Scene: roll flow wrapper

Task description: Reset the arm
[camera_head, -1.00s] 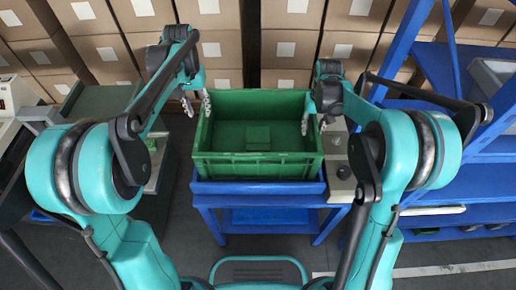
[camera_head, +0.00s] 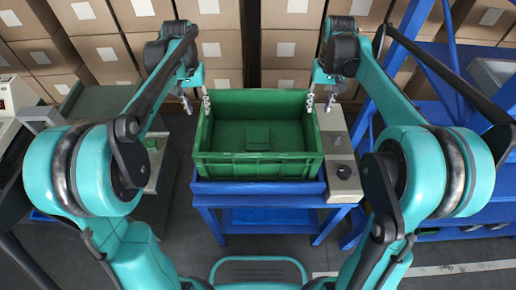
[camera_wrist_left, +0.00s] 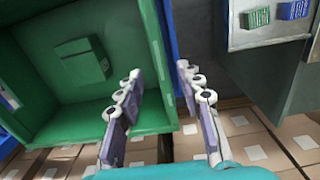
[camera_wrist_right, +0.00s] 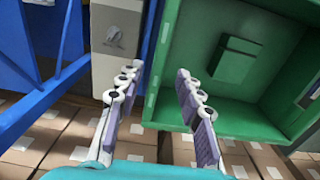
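The open green crate (camera_head: 258,168) stands on a blue stand, with a small green box (camera_head: 258,136) on its floor. My left gripper (camera_head: 196,103) is open and empty at the crate's far left corner, its fingers apart on either side of the left wall in the picture. The left wrist view shows its spread fingers (camera_wrist_left: 162,100) with that wall's edge between them. My right gripper (camera_head: 320,103) is open and empty at the far right corner. The right wrist view shows its fingers (camera_wrist_right: 157,100) apart with the right wall between them. I cannot tell whether any finger touches the crate.
The blue stand (camera_head: 270,190) carries the crate. A grey control panel (camera_head: 342,165) is close on its right. A green-topped machine (camera_head: 95,105) is to the left and blue shelving (camera_head: 470,190) to the right. Stacked cartons (camera_head: 215,45) line the back.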

